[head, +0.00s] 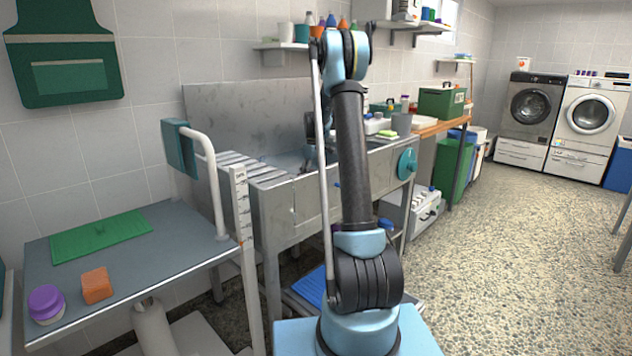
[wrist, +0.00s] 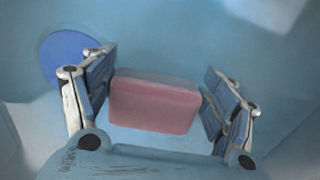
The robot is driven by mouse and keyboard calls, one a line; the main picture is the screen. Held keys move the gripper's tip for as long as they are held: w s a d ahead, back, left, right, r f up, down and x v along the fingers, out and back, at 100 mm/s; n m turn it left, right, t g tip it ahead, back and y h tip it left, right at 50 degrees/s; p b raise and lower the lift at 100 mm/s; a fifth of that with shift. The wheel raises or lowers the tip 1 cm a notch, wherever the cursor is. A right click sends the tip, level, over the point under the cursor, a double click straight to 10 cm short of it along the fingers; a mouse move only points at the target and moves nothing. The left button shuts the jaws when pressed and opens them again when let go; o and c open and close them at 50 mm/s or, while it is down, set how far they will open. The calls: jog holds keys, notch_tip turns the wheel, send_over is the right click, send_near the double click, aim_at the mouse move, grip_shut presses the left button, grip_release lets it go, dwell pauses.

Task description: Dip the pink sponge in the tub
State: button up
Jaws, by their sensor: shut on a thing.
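The pink sponge (wrist: 152,110) sits between the two fingers of my gripper (wrist: 160,78) in the wrist view. The gripper is shut on it, with a finger at each side. A pale blue tint covers the sponge, the fingers and the surface around them, as if seen through water. A darker blue disc (wrist: 65,58) lies behind the left finger. In the head view the steel tub (head: 312,197) stands against the wall, and my arm reaches over its front edge. The sponge and most of the gripper are hidden there by the arm and the tub wall.
A table (head: 150,240) at left holds a green mat (head: 100,237), an orange block (head: 96,285) and a purple-lidded jar (head: 46,304). A white rail (head: 212,170) rises beside the tub. Shelves with bottles (head: 286,30) hang above.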

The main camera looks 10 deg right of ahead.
notch_tip(320, 180, up, 12)
dwell(1.1)
dwell(1.0)
notch_tip(320, 180, up, 6)
dwell(0.7)
